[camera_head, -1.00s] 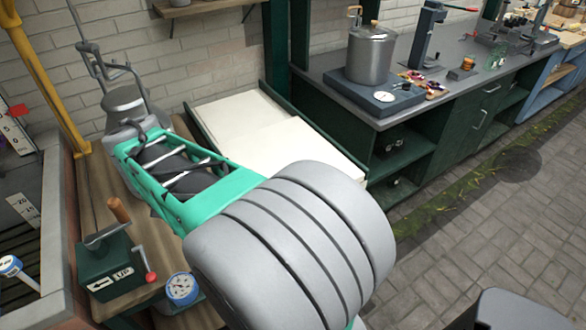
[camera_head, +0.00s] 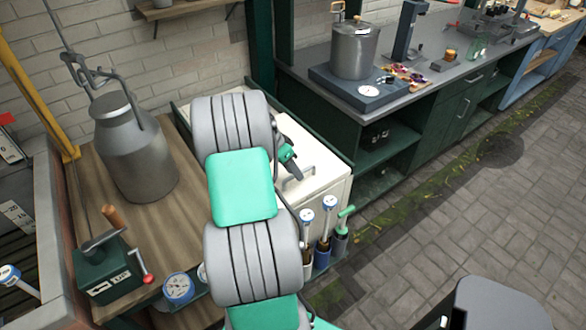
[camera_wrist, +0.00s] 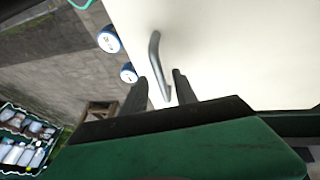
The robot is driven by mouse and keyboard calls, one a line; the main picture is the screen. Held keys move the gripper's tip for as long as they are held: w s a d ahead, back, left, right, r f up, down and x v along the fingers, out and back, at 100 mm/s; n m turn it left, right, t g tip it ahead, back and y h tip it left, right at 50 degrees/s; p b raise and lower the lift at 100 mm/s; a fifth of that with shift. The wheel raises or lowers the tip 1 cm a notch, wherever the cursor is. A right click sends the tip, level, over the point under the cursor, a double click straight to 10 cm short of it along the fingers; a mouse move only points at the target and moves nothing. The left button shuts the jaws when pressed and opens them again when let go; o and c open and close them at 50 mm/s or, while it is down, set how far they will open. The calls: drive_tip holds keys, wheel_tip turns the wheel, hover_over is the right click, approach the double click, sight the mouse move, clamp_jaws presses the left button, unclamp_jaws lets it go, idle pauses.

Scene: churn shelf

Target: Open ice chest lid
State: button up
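The ice chest is a white box; its lid (camera_head: 325,185) looks closed, with my arm covering much of it. A grey bar handle (camera_wrist: 154,58) stands out from the white lid in the wrist view. My gripper (camera_wrist: 160,88) is open, with its two dark fingers apart. The handle's lower end lies between the fingertips in that picture; I cannot tell whether they touch it. In the head view my gripper (camera_head: 292,170) is low over the lid by the handle, partly hidden behind my arm.
A metal milk can (camera_head: 135,150) stands on the wooden bench left of the chest. Blue-capped and green-handled tools (camera_head: 325,235) stand at the chest's front. A bench with a steel pot (camera_head: 354,48) is to the right.

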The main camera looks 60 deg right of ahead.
clamp_jaws()
idle(0.3)
idle(1.1)
